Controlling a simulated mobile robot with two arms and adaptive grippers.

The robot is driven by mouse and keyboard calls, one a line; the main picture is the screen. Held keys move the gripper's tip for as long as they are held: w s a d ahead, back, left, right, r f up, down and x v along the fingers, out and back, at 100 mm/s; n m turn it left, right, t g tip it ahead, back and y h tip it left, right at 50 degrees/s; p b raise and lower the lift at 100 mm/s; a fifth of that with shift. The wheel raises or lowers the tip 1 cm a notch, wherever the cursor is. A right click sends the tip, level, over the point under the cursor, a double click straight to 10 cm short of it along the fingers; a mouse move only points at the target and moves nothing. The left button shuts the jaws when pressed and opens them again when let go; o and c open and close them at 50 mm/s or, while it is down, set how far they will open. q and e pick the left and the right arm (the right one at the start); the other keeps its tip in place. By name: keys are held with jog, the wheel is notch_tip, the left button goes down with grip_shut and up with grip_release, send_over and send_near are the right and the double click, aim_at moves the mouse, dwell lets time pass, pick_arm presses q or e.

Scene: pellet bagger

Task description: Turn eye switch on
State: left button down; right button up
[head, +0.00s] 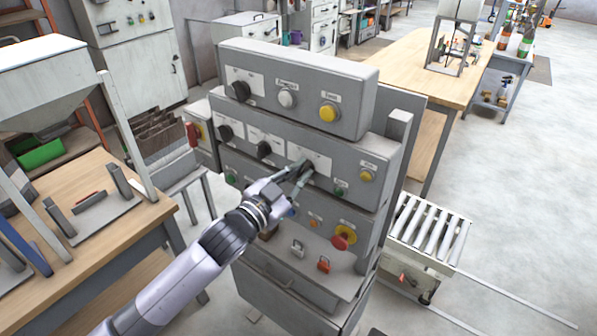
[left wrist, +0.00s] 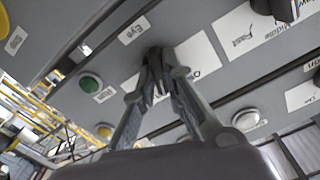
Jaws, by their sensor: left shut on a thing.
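The eye switch (left wrist: 154,54) is a dark rotary knob on a white plate, beside a small label that reads "Eye" in the left wrist view. It sits on the middle row of the grey control panel (head: 270,116). My left gripper (head: 302,174) reaches it from the lower left in the head view. Its two fingers (left wrist: 160,88) are shut on the knob, one on each side, and partly cover it. The plate's wording is mostly hidden by a finger, so the knob's setting cannot be read. My right gripper is not in view.
Two other black knobs (head: 264,149) sit left of the eye switch on the same row. A green button (head: 341,191) and a yellow button (head: 367,176) are to its right. A red mushroom button (head: 341,238) is below. A roller conveyor (head: 432,225) stands right of the panel.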

pick_arm(q)
jog(key=shift+r+m, duration=0.1)
jog(key=shift+m, duration=0.5)
jog(key=c, duration=1.7)
grip_release()
jog(key=shift+o, duration=0.2)
jog(key=v, duration=1.2)
